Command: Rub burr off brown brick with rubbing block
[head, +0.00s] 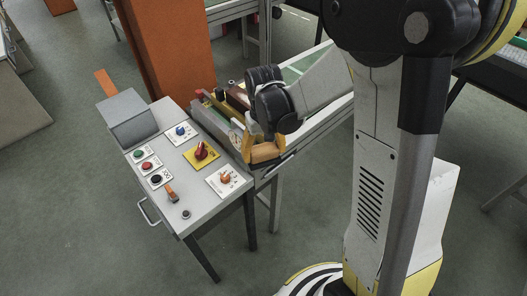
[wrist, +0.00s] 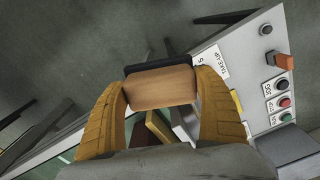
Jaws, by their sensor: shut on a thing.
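My gripper (wrist: 160,95) has its two yellow-orange fingers closed on the two ends of a rubbing block (wrist: 161,87), tan with a dark layer along its far side. In the head view my gripper (head: 264,150) is beside the right edge of the grey control panel, over the near end of the bench. A dark brown piece (head: 238,94), probably the brown brick, lies on the bench behind my gripper, partly hidden by my wrist. Any burr on it is too small to tell. In the wrist view a brown piece (wrist: 158,126) shows below the held block.
The grey control panel (head: 205,160) with several buttons and switches stands close on the left; it also shows in the wrist view (wrist: 262,70). A long bench frame (head: 325,110) runs back to the right. An orange post (head: 170,50) stands behind. Open floor lies in front.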

